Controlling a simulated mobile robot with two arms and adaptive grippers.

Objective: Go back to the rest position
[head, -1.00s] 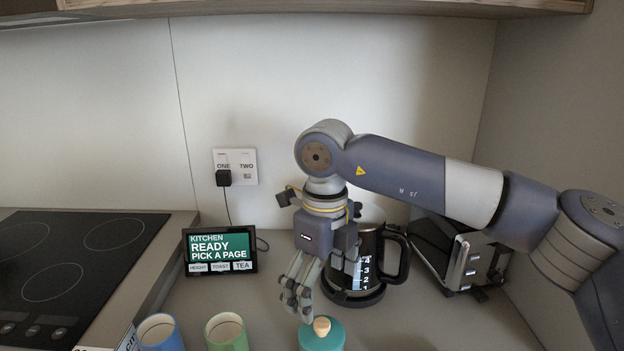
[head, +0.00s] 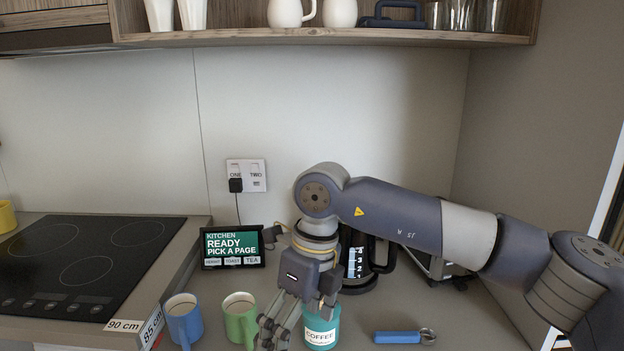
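My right arm comes in from the right, and its gripper (head: 270,338) hangs low over the front of the counter. Its fingers point down and show between the green mug (head: 238,321) and the teal coffee jar (head: 322,330), overlapping the jar's left side in the picture. No object shows between the fingers, but their tips run to the bottom edge and the gap is unclear. Whether the gripper touches the jar cannot be told. My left gripper is not in view.
A black kettle (head: 382,262) and a toaster partly hidden by my arm stand behind it. A blue mug (head: 184,320), a screen (head: 232,246) and a hob (head: 80,262) are left. A blue-handled scoop (head: 400,337) lies right. A shelf (head: 330,38) with crockery hangs above.

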